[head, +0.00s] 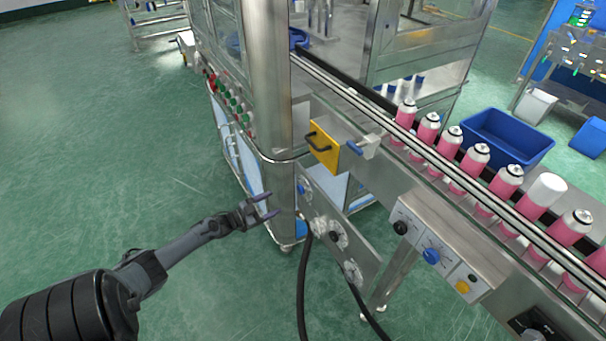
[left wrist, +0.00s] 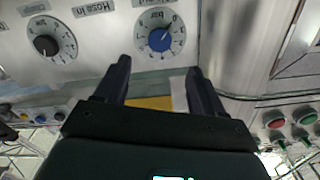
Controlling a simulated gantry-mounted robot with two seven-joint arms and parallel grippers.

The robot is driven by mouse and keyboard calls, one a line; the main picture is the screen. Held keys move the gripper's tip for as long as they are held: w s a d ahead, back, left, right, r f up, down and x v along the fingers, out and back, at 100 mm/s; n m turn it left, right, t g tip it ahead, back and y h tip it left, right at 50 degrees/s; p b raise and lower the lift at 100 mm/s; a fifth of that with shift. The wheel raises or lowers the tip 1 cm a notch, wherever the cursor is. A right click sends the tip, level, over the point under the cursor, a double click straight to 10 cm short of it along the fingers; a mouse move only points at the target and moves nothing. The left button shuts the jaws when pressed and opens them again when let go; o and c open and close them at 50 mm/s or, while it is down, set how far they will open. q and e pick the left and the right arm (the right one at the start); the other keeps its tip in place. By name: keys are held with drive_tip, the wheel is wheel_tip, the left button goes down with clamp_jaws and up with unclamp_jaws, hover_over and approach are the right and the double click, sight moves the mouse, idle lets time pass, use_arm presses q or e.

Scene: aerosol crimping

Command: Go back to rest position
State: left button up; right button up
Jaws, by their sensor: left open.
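My left gripper (head: 266,205) is open and empty in the head view, in front of the machine's steel corner post and left of the tilted knob panel (head: 338,236). In the left wrist view, its two dark fingers (left wrist: 158,82) stand apart with nothing between them. Beyond the fingers are a blue knob (left wrist: 160,39) and a black knob (left wrist: 47,45) on a labelled panel. Whether the fingers touch the panel cannot be told, but I see a gap around them. My right gripper is not in view.
A conveyor carries several pink cans (head: 450,143); one has a white cap (head: 547,188). A control box (head: 437,250) and a yellow panel with a black handle (head: 322,146) are on the machine side. Red and green buttons (head: 233,103) line the left side. Green floor lies open at left.

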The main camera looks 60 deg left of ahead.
use_arm(q)
drive_tip(key=shift+s, duration=0.1)
drive_tip(key=s+d+f+p, duration=0.3)
drive_tip(key=s+d, duration=0.1)
drive_tip(key=d+r+g+h+p, duration=0.1)
drive_tip(key=d+r+p, duration=0.1)
drive_tip(key=d, duration=0.9)
drive_tip(key=d+r+g+h+p, duration=0.1)
drive_tip(key=d+r+p, duration=0.1)
drive_tip(key=d, duration=1)
drive_tip(key=d+r+n+g+y+p, duration=0.1)
drive_tip(key=d+r+n+g+p, duration=0.3)
drive_tip(key=d+r, duration=1)
drive_tip(key=s+r+m+g+y, duration=0.2)
drive_tip(key=s+r+g, duration=0.3)
drive_tip(key=s+g, duration=0.4)
drive_tip(key=w+r+p+v, duration=0.1)
drive_tip(key=w+p+v, duration=0.2)
drive_tip(key=p+v, duration=1.5)
drive_tip(key=w+r+p+v, duration=0.1)
drive_tip(key=w+p+v, duration=0.3)
drive_tip(key=p+v, duration=1.4)
drive_tip(key=shift+w+d+r+t+p, duration=0.15)
drive_tip(key=shift+d+r+t+p, duration=0.2)
drive_tip(key=shift+p, duration=0.25)
